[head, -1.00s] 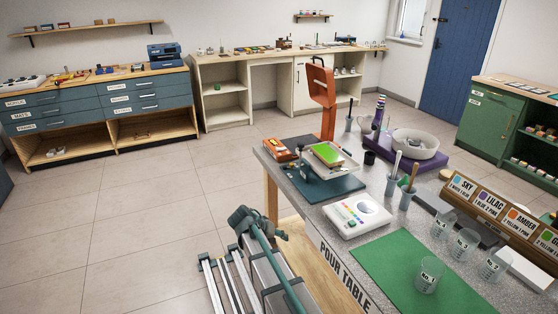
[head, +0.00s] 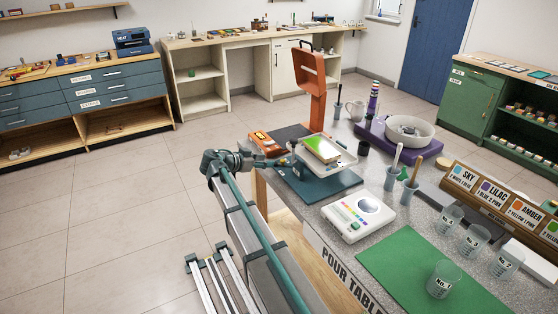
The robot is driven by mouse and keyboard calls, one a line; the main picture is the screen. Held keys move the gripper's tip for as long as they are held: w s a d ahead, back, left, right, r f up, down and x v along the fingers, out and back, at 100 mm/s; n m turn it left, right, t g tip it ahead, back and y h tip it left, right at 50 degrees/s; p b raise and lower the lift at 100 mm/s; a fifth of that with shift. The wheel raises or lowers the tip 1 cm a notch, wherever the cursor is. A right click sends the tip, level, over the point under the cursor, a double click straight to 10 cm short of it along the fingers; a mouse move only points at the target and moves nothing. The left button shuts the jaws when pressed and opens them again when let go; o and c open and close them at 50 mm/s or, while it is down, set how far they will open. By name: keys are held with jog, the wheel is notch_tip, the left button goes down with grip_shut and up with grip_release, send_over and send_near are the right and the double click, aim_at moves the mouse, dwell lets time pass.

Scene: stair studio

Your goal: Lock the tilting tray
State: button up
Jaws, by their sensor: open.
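The tilting tray (head: 344,166) is a shallow white tray above a dark teal base (head: 338,190) on the grey table. A green-topped panel (head: 321,148) lies in it. The tray looks slightly slanted, but I cannot tell its exact angle. My gripper (head: 285,161) is at the left side of the tray, small and partly lost against the dark base. It is open and holds nothing that I can see. I cannot tell whether it touches the tray. No lock or latch can be made out at this size.
An orange device (head: 267,143) sits just behind my gripper, and a tall orange stand (head: 312,85) rises behind the tray. A white colour-button device (head: 358,215) is in front. Cups with sticks (head: 392,175) stand to the right. The green mat's (head: 415,260) left part is clear.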

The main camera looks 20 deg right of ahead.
aim_at(282, 160)
jog(key=p+x, duration=0.1)
jog(key=x, duration=0.7)
jog(key=shift+w+d+f, duration=0.1)
jog(key=shift+f, duration=0.1)
grip_shut()
